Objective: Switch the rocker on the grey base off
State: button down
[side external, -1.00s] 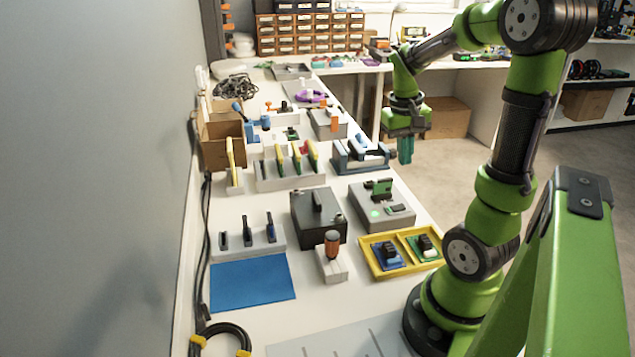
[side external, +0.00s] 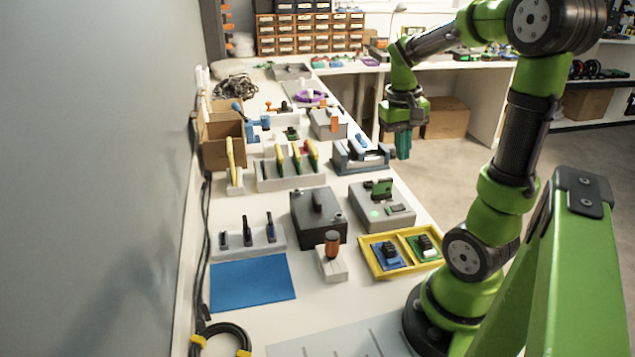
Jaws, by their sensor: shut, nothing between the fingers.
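A grey base (side external: 361,215) stands right of centre in the side external view. On it are an upright dark green part (side external: 378,188), a round glowing green spot (side external: 376,213) and a small dark rocker-like piece (side external: 398,209) with green on it. Which way that piece is tilted is too small to tell. My gripper (side external: 403,147) hangs pointing down, above and behind the grey base, apart from it and beyond the table's right edge. Its teal fingers are shut and empty.
A dark grey box (side external: 318,230) stands left of the base. A yellow tray (side external: 373,268) with blue and green boards lies in front. A blue-grey holder (side external: 345,163) stands behind. A block with an orange knob (side external: 332,250) and a blue mat (side external: 252,281) are nearer.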

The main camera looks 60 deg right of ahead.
aim_at(397, 208)
jog(key=f, duration=0.9)
jog(key=s+d+f, duration=0.1)
jog(key=f, duration=0.3)
jog(key=shift+s+d+f, duration=0.1)
jog(key=shift+f, duration=0.15)
jog(key=shift+s+d+f, duration=0.15)
jog(key=shift+s+f, duration=0.05)
jog(key=shift+f, duration=0.25)
jog(key=shift+s+d+f, duration=0.15)
jog(key=shift+s, duration=0.15)
jog(key=shift+w+a, duration=0.75)
notch_tip(397, 208, up, 15)
jog(key=shift+d, duration=0.2)
